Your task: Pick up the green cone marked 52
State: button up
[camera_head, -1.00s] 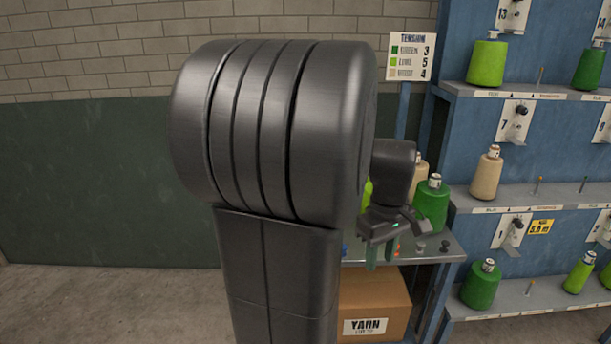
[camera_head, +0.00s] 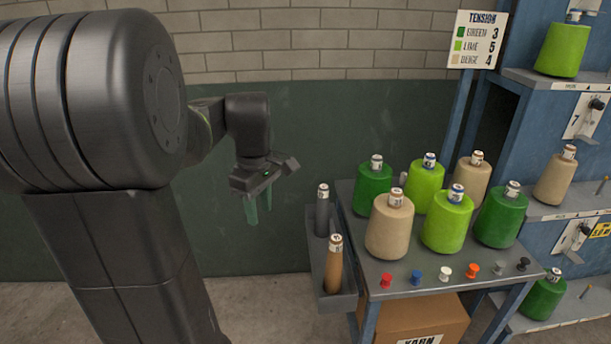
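Two dark green cones stand upright on the grey table (camera_head: 425,275): one at the back left (camera_head: 374,187) and one at the right (camera_head: 501,219). Each has a small tag on top, too small for me to read surely, so I cannot tell which is marked 52. Another dark green cone (camera_head: 543,300) sits on the low rack shelf at the right. My gripper (camera_head: 258,208) hangs left of the table, its two teal fingers pointing down with a gap between them. It is open, empty and apart from every cone.
Two lime cones (camera_head: 447,222) (camera_head: 424,187) and two beige cones (camera_head: 389,228) (camera_head: 473,181) crowd the green ones. Several coloured pegs (camera_head: 444,272) line the table's front. A side tray (camera_head: 338,303) holds a grey and a brown spool. A blue rack (camera_head: 520,120) stands right.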

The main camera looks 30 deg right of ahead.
aim_at(373, 178)
jog(key=i+z, duration=0.25)
jog(key=i, duration=0.2)
jog(key=i+j+z, duration=0.3)
jog(key=i, duration=0.2)
jog(key=i+j+z, duration=0.25)
jog(key=i, duration=0.2)
jog(key=i+l+z, duration=0.15)
jog(key=i+z, duration=0.55)
jog(key=z, duration=0.2)
jog(key=i+z, duration=0.45)
jog(key=i+j+z, duration=0.2)
jog(key=z, duration=0.3)
jog(key=i+j+z, duration=0.2)
jog(key=i, duration=0.05)
